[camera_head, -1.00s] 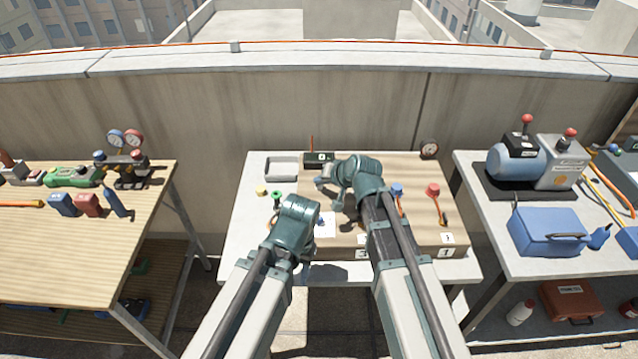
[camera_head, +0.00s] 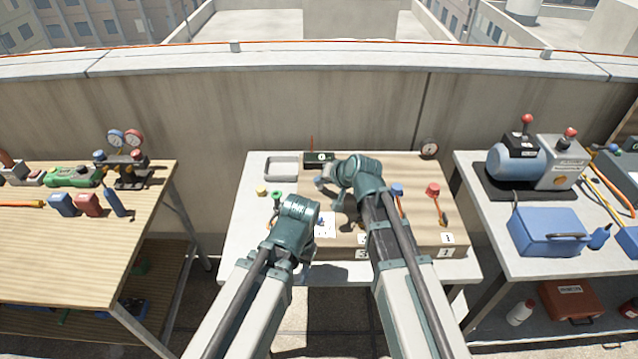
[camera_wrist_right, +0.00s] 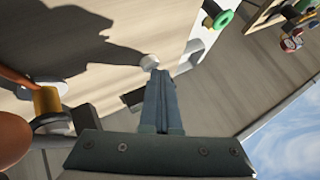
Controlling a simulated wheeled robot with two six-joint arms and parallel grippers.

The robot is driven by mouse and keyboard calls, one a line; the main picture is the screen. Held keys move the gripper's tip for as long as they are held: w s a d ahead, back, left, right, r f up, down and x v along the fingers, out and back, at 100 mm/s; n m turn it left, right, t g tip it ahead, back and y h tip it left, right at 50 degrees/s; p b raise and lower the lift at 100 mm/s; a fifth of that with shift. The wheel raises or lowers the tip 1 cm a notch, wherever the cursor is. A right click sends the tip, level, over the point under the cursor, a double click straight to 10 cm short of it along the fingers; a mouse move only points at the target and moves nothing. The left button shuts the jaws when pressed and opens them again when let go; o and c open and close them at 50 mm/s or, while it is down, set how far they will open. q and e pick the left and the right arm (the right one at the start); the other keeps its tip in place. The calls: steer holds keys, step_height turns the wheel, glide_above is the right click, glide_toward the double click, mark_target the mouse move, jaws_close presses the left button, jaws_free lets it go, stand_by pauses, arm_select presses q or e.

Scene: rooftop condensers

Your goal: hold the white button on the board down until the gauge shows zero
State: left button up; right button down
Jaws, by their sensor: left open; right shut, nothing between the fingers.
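The board (camera_head: 400,220) lies on the white table in front of me. The gauge (camera_head: 429,149) stands at its far right corner; its needle is too small to read. The white button (camera_wrist_right: 149,62) shows in the right wrist view, right at the tips of my right gripper (camera_wrist_right: 158,76). That gripper is shut and empty; I cannot tell whether it touches the button or has pushed it in. In the head view my right gripper (camera_head: 324,182) is over the far left part of the board, and the button is hidden. My left gripper (camera_head: 275,246) is open near the front left, mostly hidden by its own wrist.
Red (camera_head: 433,190) and blue (camera_head: 397,190) knobs stand on the right of the board. A grey tray (camera_head: 282,169) and a green valve (camera_head: 276,196) are at the left. A workbench (camera_head: 60,250) stands left, and a table with a pump (camera_head: 515,160) right.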

stand_by(0.3)
steer(key=shift+r+p, duration=0.95)
step_height(320, 180, up, 5)
steer(key=p, duration=0.5)
steer(key=shift+s+f, duration=0.1)
